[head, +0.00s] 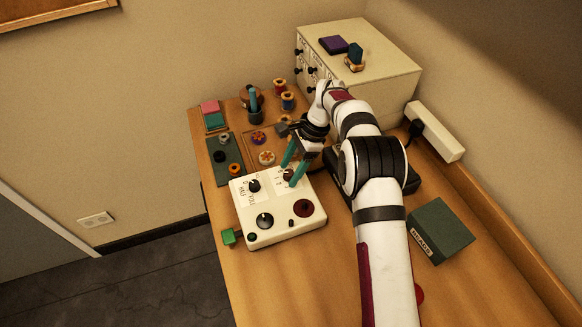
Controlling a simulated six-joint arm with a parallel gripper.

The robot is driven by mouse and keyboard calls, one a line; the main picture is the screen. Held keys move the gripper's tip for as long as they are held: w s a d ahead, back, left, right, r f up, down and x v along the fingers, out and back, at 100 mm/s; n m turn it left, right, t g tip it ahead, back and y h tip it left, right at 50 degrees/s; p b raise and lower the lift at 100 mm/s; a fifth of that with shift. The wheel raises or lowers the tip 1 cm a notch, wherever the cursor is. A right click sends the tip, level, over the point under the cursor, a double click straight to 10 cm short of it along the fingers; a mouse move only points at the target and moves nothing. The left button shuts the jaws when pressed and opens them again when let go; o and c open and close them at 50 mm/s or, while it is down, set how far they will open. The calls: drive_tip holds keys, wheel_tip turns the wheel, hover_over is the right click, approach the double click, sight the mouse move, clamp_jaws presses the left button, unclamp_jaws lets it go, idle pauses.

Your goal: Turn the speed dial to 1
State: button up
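A cream control box (245,212) stands on the table with several knobs on its top. A dark red-brown knob (288,175) sits at its back right, beside a white scale with marks too small to read. A black knob (254,186) with a printed scale is at the back left. I cannot read which one is the speed dial. My gripper (289,174) points down with its teal fingers apart, one on each side of the red-brown knob; contact is not clear.
Behind are a dark green mat (223,158), a wooden tray (248,136) with spools, and a cream drawer cabinet (385,75). A dark green box (436,231) lies right of my arm.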

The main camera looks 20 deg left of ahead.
drive_tip(key=v, duration=1.5)
drive_tip(key=shift+r, duration=0.4)
drive_tip(key=shift+w+d, duration=0.1)
